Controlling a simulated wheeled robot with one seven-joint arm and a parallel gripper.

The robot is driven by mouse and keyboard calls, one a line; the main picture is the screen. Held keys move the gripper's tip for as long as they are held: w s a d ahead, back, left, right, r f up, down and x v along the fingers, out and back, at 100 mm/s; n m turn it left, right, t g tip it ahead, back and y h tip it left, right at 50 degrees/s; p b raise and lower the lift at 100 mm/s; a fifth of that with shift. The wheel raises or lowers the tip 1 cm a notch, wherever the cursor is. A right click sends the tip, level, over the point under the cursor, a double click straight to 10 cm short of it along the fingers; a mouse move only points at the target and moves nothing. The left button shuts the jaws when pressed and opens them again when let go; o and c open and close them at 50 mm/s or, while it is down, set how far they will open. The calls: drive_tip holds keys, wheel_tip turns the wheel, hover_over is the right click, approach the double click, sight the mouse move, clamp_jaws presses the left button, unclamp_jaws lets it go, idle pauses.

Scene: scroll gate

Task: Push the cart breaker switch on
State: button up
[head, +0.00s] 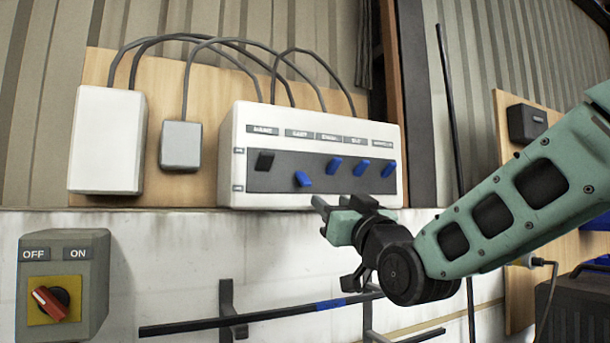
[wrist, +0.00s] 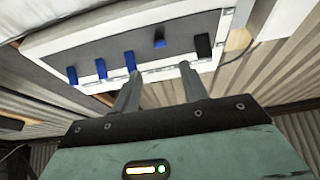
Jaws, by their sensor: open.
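The breaker box (head: 228,190) is white with a dark panel and a row of switches under small labels. The second switch from the left (head: 303,179), blue, sits below a label that seems to read CART; its lever is lower than the other blue ones. My gripper (head: 322,212) is open and empty, just below and right of that switch in the head view, apart from it. In the wrist view, which is turned over, the lowered blue switch (wrist: 159,38) shows beyond the gap between my fingertips (wrist: 157,78).
A black switch (head: 264,160) is at the row's left; several blue switches (head: 334,165) stand to the right. A grey ON/OFF box (head: 85,275) with a red knob is lower left. A ledge (head: 150,209) runs under the breaker box. Cables arch above it.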

sight(308, 183)
drive_tip(key=p+x, duration=0.6)
drive_tip(key=x, duration=0.5)
drive_tip(key=shift+w+a+r, duration=0.1)
drive_tip(key=shift+w+r, duration=0.1)
drive_tip(key=shift+w, duration=0.05)
drive_tip(key=shift+w+a+r+p, duration=0.15)
drive_tip(key=shift+w+a+p, duration=0.15)
drive_tip(key=shift+w, duration=0.35)
clamp_jaws()
